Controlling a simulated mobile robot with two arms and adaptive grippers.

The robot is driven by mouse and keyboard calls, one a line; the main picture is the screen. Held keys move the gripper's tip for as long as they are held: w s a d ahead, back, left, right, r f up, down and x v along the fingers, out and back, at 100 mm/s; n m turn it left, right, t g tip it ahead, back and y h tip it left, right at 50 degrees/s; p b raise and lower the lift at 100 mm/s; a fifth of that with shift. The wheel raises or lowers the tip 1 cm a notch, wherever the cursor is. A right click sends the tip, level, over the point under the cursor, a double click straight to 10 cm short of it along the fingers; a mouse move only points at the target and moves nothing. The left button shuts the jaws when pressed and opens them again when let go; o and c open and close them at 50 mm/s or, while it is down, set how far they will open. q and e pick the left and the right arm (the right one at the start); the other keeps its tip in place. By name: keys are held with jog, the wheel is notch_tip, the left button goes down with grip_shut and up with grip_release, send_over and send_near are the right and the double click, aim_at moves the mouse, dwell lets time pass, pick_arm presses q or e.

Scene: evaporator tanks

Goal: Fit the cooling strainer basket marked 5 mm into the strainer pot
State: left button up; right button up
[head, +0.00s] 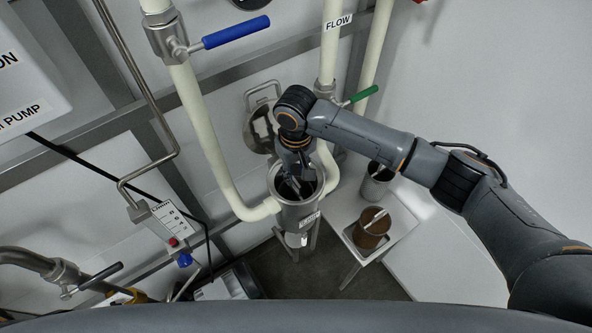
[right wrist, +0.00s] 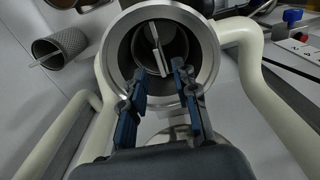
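The steel strainer pot (head: 309,207) stands open at the middle of the head view, joined to cream pipes. In the right wrist view I look down into the pot (right wrist: 204,44). A basket-like cylinder with a pale flat bar handle (right wrist: 157,46) sits inside it; its marking cannot be read, and its depth and seating are unclear. My right gripper (right wrist: 158,70) is open, its fingers at the pot mouth on either side of the bar and apart from it. In the head view the right gripper (head: 296,180) points down into the pot. My left gripper is out of view.
A white side table (head: 346,208) holds a grey mesh basket (head: 376,186) and a brown basket (head: 371,236) in a tray. The round lid (head: 258,132) hangs open behind the pot. Blue (head: 235,37) and green (head: 361,95) valve handles stick out nearby.

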notch_tip(320, 180, up, 13)
jog(key=b, duration=0.2)
jog(key=shift+b, duration=0.35)
